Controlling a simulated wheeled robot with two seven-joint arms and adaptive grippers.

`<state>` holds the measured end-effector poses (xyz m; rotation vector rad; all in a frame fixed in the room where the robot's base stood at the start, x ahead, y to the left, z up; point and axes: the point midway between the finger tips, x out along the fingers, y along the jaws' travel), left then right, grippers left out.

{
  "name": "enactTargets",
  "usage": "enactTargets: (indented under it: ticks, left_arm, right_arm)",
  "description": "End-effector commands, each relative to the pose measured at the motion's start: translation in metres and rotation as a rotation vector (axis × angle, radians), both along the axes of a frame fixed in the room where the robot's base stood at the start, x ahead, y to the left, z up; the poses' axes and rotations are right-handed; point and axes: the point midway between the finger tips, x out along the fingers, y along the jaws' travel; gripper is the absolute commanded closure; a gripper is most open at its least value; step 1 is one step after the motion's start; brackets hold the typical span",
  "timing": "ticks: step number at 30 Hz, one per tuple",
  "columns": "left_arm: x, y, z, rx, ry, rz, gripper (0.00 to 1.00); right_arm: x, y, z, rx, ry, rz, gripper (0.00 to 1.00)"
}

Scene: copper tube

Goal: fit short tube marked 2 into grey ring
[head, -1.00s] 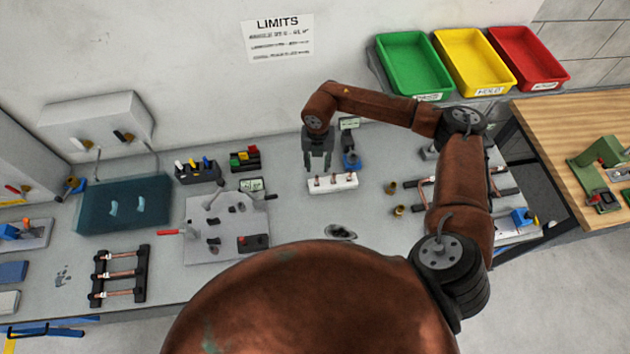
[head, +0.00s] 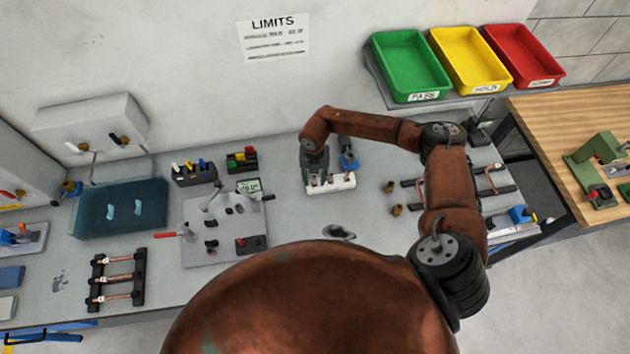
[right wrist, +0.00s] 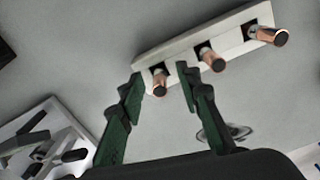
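A white block (head: 342,184) holds three short copper tubes upright; it also shows in the right wrist view (right wrist: 190,48). I cannot read a mark 2 on any tube. My right gripper (head: 313,181) is low over the block's left end. In the right wrist view its green fingers (right wrist: 160,76) are apart, one on each side of the leftmost tube (right wrist: 159,85). I cannot see contact with that tube. A dark grey oval thing (head: 338,232) lies in front of the block; I cannot tell if it is the grey ring. My left gripper is out of view.
A blue device (head: 348,159) stands just behind the block. Two brass fittings (head: 390,187) lie to its right. A grey plate with a clamp (head: 225,230) is at left, with a rack of copper tubes (head: 118,280) farther left. Bench around the oval thing is clear.

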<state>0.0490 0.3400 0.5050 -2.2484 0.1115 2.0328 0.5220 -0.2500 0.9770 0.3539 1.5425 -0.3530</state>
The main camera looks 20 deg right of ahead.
Motion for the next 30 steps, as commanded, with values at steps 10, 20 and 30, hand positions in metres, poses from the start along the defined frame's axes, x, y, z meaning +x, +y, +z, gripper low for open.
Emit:
enactTargets:
  ticks: [10, 20, 30]
  left_arm:
    - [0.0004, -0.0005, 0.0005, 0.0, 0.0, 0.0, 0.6]
    - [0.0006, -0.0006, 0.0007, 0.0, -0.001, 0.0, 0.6]
    - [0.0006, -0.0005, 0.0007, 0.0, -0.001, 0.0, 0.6]
  right_arm:
    - [0.0, -0.0004, -0.005, -0.001, 0.0, 0.0, 0.73]
    - [0.0001, -0.0003, -0.0046, 0.0, -0.001, 0.0, 0.95]
    - [0.0002, -0.0002, -0.0044, 0.0, -0.001, 0.0, 1.0]
